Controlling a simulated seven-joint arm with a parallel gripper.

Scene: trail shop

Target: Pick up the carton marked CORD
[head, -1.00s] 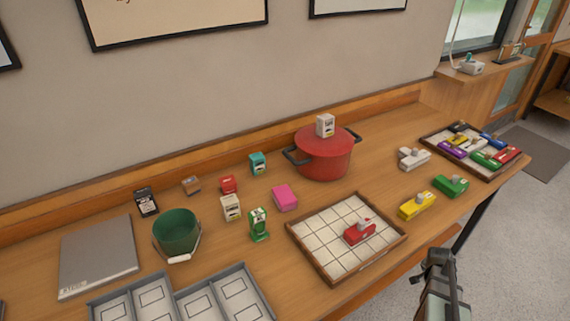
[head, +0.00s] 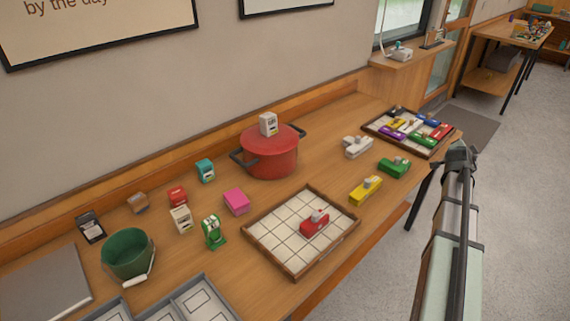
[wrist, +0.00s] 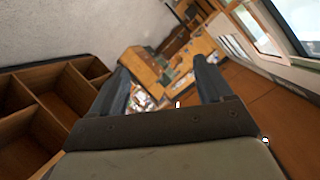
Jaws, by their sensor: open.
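Several small cartons stand on the wooden table in the head view, and their print is too small to read, so I cannot tell which is marked CORD. A white carton (head: 268,124) stands on the lid of the red pot (head: 272,155). Left of the pot are a teal carton (head: 205,171), a red carton (head: 177,196), a cream carton (head: 181,219), a green carton (head: 213,232) and a brown one (head: 138,203). My gripper (wrist: 161,68) is open and empty in the wrist view, with no carton between its fingers. My arm shows right of the table in the head view.
A green bucket (head: 128,254), black card (head: 91,227) and grey laptop-like slab (head: 45,284) are at left. A pink block (head: 237,201), tiled tray (head: 262,255), yellow block (head: 366,190) and green block (head: 394,168) lie nearer the right. A filled tray (head: 441,150) is at the far end.

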